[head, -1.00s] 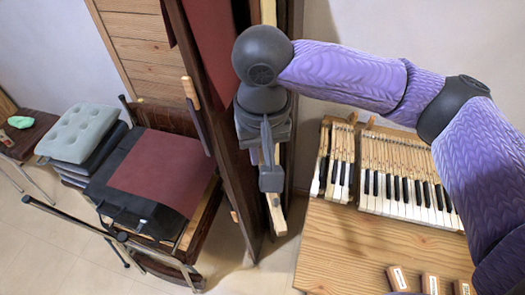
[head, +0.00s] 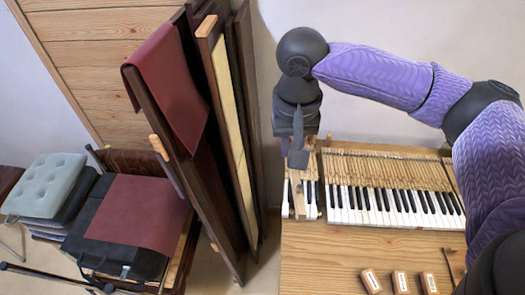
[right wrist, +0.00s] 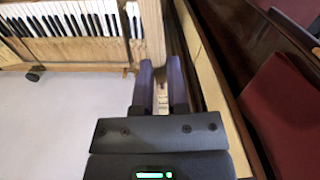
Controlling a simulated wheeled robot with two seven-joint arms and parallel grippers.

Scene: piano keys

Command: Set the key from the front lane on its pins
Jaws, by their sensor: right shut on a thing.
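My right gripper (head: 298,158) is over the left end of the keyboard (head: 395,200), shut on a long pale wooden key. The keyboard also shows there (right wrist: 60,25), at the upper left. In the head view my gripper and wrist hide most of the key, and the pins under it cannot be made out. A small group of white and black keys (head: 289,197) lies just left of the main block. My left gripper is not in view.
Several small labelled wooden blocks, including one at the left (head: 371,281), sit on the wooden table (head: 320,260). Tall dark panels (head: 247,120) lean left of the table. Stools and a dark red cloth (head: 135,218) lie farther left.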

